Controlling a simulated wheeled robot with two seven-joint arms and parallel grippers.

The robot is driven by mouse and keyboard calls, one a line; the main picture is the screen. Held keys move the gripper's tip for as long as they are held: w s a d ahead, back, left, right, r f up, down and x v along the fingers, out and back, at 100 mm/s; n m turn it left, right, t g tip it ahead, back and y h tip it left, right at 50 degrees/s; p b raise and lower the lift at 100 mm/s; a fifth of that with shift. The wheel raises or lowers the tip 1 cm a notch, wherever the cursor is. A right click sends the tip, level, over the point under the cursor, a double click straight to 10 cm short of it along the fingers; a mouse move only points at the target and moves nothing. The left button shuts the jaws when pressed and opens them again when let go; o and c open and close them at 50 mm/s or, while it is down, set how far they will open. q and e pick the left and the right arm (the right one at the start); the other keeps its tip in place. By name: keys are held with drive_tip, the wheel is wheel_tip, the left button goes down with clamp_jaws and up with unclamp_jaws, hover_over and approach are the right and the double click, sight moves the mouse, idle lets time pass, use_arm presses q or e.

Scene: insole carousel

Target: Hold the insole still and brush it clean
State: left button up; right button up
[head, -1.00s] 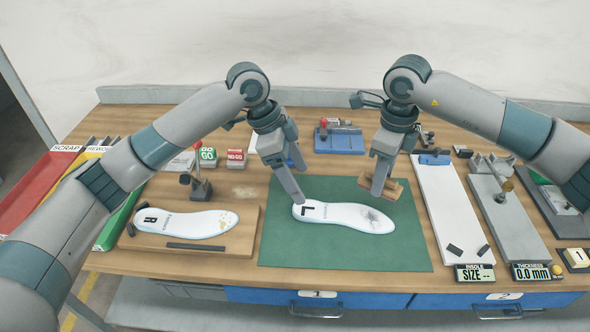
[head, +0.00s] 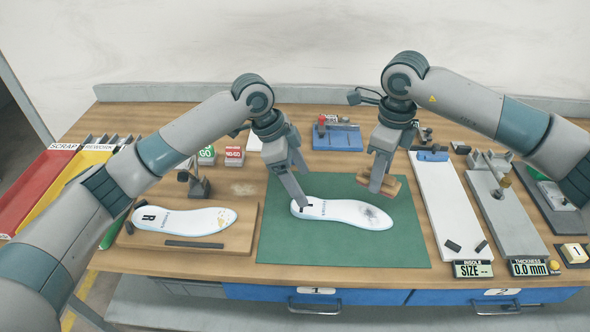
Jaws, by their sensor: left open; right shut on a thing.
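The insole marked L (head: 345,211) lies on the green mat (head: 300,248), white, with a dark grey smudge toward its right end. My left gripper (head: 305,205) is open, its fingertips at the insole's left end, over the L mark and partly hiding it. Whether it touches the insole is hard to tell. My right gripper (head: 376,188) is shut on a wooden brush (head: 391,187), which it holds above and behind the smudge, near the mat's back right. The brush's underside is hidden.
Another insole, marked R (head: 185,220), lies on a wooden board (head: 240,238) at the left. A white plate (head: 447,220) and grey gauge (head: 505,220) stand right of the mat. Red and yellow bins (head: 38,185) are at the far left. The mat's front is clear.

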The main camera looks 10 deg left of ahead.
sight(316, 208)
use_arm(q)
drive_tip(key=x, duration=0.8)
drive_tip(key=shift+f, duration=0.1)
drive_tip(key=c, duration=1.2)
